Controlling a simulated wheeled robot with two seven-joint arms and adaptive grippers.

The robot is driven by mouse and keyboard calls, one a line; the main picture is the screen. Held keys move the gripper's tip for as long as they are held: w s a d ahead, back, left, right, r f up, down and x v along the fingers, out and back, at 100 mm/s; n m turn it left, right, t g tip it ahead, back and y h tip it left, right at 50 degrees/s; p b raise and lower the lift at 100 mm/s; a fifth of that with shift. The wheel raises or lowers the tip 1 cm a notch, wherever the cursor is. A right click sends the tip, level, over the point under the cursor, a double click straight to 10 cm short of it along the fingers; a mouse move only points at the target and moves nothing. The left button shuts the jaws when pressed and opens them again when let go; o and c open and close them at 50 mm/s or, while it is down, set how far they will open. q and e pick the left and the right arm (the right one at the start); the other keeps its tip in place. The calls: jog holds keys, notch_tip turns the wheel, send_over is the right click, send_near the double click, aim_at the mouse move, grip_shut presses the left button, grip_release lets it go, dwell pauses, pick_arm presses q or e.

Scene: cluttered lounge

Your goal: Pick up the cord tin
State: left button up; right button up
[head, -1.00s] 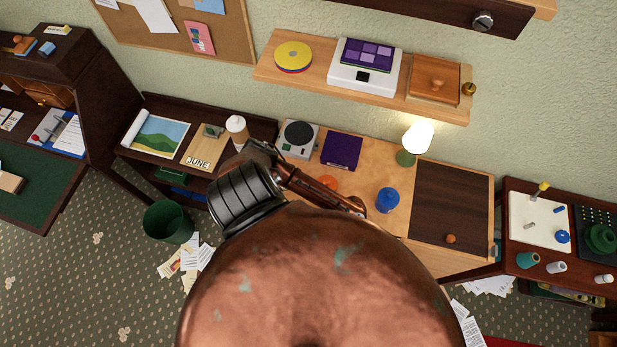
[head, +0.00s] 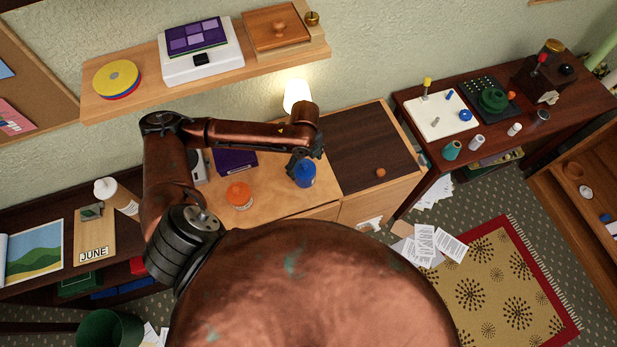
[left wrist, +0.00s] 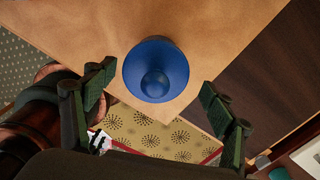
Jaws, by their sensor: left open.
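A round blue tin with a knob (head: 306,176) stands near the front edge of the light wood desk (head: 285,203); I see no label saying it is the cord tin. My left gripper (head: 303,161) is right over it, partly hiding its top. In the left wrist view the blue tin (left wrist: 155,71) shows from above. The open fingers of my left gripper (left wrist: 158,82) are on either side of it in that picture, with visible gaps and nothing gripped. An orange round container (head: 238,195) stands to its left. My right gripper is not in view.
A lit lamp (head: 298,94) stands behind the gripper. A dark panel (head: 372,150) with a knob lies to the right. A purple box (head: 234,161) is at the left. A wall shelf (head: 140,107) hangs above. Loose papers (head: 440,243) and a rug (head: 500,290) are on the floor.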

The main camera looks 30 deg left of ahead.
pick_arm(q)
jog(key=f, duration=0.7)
jog(key=shift+s+f, duration=0.15)
jog(key=shift+s, duration=0.1)
jog(key=shift+c, duration=0.7)
jog(key=c, duration=1.5)
